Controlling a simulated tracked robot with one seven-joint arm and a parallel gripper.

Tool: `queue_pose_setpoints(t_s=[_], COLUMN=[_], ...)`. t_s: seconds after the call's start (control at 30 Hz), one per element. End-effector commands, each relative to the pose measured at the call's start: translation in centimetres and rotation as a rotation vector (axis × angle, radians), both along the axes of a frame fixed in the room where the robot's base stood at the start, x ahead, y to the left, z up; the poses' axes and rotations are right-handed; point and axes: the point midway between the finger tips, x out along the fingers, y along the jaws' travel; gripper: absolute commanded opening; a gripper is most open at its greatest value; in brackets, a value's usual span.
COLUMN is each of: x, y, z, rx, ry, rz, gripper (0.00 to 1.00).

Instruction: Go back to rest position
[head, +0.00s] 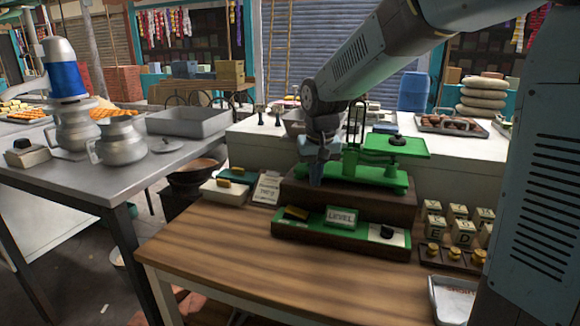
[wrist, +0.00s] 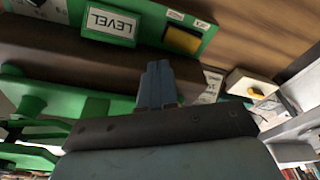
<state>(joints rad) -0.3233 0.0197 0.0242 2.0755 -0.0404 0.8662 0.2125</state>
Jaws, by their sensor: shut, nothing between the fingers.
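My gripper (head: 317,170) hangs from my arm, pointing down, in the middle of the head view. It is shut and empty, in front of or above the left end of a green balance scale (head: 375,182). I cannot tell whether it touches the scale. In the wrist view its closed fingers (wrist: 157,85) stand over the dark wooden base (wrist: 100,60). A green panel (head: 318,232) with a "LEVEL" sign (head: 341,217) lies in front of the scale; the sign also shows in the wrist view (wrist: 110,23).
The wooden table (head: 230,250) has clear room at its front left. Lettered blocks (head: 458,230) and brass weights (head: 455,256) stand at right, near a metal tray (head: 455,300). At left, a metal table (head: 75,180) holds metal pots (head: 120,140) and a large pan (head: 188,121).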

Motion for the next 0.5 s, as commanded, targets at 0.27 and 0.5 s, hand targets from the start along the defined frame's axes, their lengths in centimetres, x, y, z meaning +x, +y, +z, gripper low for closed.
queue_pose_setpoints(t_s=[0.27,0.5], x=[-5.5,-10.8], y=[-5.9,-10.1], z=[4.3,6.4], rx=[0.019,0.027], ry=[-0.082,-0.150], rz=[-0.046,-0.080], gripper=[0.00,0.00])
